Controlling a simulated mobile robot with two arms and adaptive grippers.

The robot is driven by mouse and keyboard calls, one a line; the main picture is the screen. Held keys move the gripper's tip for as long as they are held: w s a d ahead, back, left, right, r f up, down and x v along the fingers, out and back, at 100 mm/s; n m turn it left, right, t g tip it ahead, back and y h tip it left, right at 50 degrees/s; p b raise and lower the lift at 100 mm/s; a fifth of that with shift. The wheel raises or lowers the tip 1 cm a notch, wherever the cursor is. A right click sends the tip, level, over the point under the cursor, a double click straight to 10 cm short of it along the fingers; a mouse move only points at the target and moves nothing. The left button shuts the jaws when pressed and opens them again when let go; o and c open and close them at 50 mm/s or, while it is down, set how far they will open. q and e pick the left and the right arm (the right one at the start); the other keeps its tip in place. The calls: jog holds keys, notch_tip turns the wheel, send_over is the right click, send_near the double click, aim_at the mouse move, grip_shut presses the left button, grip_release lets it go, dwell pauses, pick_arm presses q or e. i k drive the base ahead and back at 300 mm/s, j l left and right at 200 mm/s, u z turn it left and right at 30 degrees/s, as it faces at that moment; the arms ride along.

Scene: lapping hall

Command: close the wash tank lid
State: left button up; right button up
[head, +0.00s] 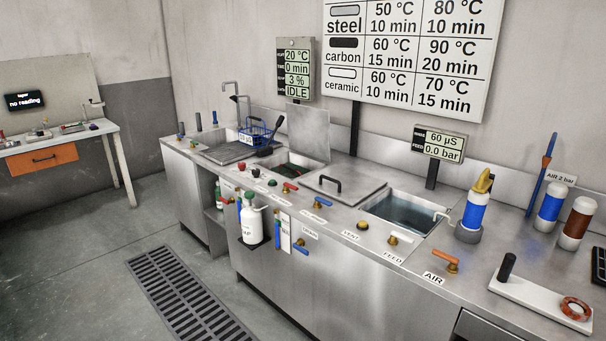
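A tank opening (290,168) in the steel counter, below the display reading IDLE, holds dark greenish contents. A square steel lid (308,132) stands upright at its back edge, so this tank is open. I take it to be the wash tank, though no readable label confirms this. To its right, a flat steel lid with a black handle (331,185) lies on the counter, beside an open tank of water (402,212). Neither of my grippers is in view.
A blue wire basket (256,131) stands left of the open tank, by a drain board (229,149) and tap. Coloured valve handles line the counter's front. A floor grate (185,290) lies before the counter; the floor looks clear.

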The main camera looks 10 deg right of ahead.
aim_at(308, 128)
jog(key=i+z, duration=0.1)
jog(key=i, duration=0.6)
jog(key=i+j+z, duration=0.15)
jog(key=i, duration=0.55)
